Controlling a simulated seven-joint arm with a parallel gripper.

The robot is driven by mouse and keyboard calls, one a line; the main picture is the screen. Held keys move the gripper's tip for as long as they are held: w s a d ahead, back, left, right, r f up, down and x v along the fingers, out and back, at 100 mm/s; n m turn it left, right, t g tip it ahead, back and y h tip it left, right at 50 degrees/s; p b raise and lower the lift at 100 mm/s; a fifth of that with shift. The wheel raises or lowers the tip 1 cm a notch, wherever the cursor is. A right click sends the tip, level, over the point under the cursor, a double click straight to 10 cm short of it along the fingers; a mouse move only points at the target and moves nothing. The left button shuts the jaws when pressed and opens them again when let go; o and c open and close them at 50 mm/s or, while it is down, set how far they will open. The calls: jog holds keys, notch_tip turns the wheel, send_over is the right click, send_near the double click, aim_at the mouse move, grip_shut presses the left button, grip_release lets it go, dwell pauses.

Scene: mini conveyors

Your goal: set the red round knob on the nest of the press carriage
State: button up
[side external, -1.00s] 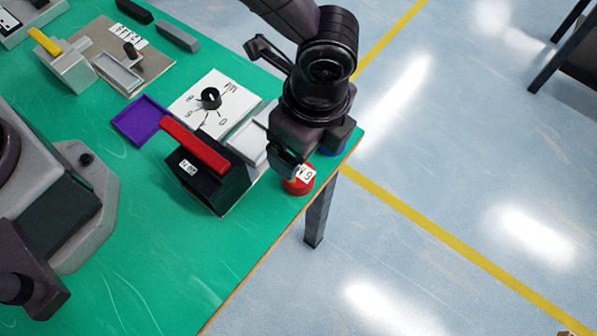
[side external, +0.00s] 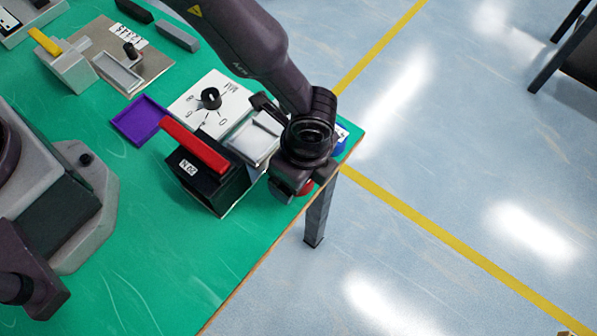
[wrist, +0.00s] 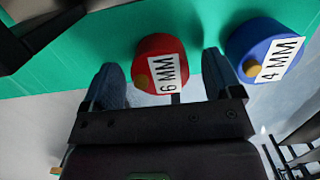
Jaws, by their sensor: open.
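The red round knob (wrist: 152,48) with a "6 MM" label stands near the table corner. In the wrist view it is between and slightly beyond the two spread fingertips of my gripper (wrist: 160,66). In the side view only a sliver of the red knob (side external: 306,187) shows below my gripper (side external: 292,186), which hides the rest. My gripper is open and empty. A black box with a red bar (side external: 195,146) and a silver tray-like part (side external: 255,138) stand left of my gripper. I cannot tell for certain which part is the press carriage's nest.
A blue round knob (wrist: 262,48) labelled "4 MM" stands close to the right finger in the wrist view. The table edge is very near. A white dial plate (side external: 205,112), purple tray (side external: 140,121) and metal plate (side external: 150,62) lie farther left.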

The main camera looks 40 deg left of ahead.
jog(key=shift+c, duration=0.4)
jog(key=c, duration=1)
jog(key=shift+r, duration=0.15)
